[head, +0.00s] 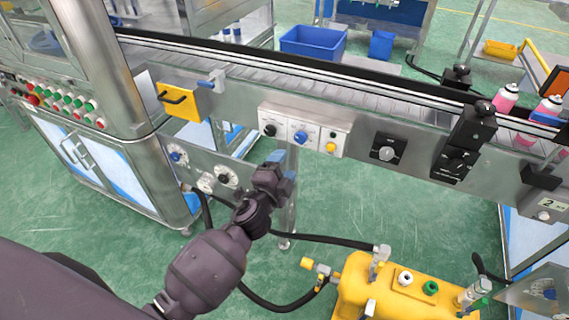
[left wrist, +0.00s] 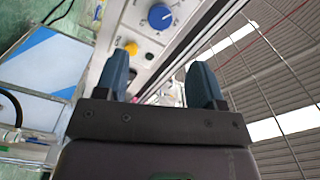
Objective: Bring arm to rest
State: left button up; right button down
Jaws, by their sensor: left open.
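My left gripper (head: 283,172) is in front of the conveyor's side, below the white control panel (head: 303,130) with black, blue and yellow knobs. In the left wrist view its two blue fingers (left wrist: 160,82) stand apart with nothing between them. The panel's blue knob (left wrist: 160,16) and yellow knob (left wrist: 131,47) show beyond the fingers there. I cannot tell from these views how close the fingers are to the panel. My right gripper is not in view.
A yellow tank unit (head: 395,290) with black hoses stands on the floor at lower right. A control cabinet (head: 95,140) is at left. Green floor (head: 350,200) is open between them.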

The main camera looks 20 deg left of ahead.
pick_arm(q)
jog(key=s+a+f+n+g, duration=0.2)
jog(key=s+f+n, duration=0.2)
jog(key=s, duration=0.5)
jog(key=s+a+f+n+g, duration=0.2)
jog(key=s+f+n, duration=0.2)
jog(key=s, duration=0.5)
jog(key=s+a+f+n+g, duration=0.2)
jog(key=s+f+n, duration=0.3)
jog(key=s, duration=0.4)
jog(key=shift+a+f+g+y, duration=0.3)
jog(key=shift+a+g, duration=0.1)
jog(key=shift+g, duration=0.1)
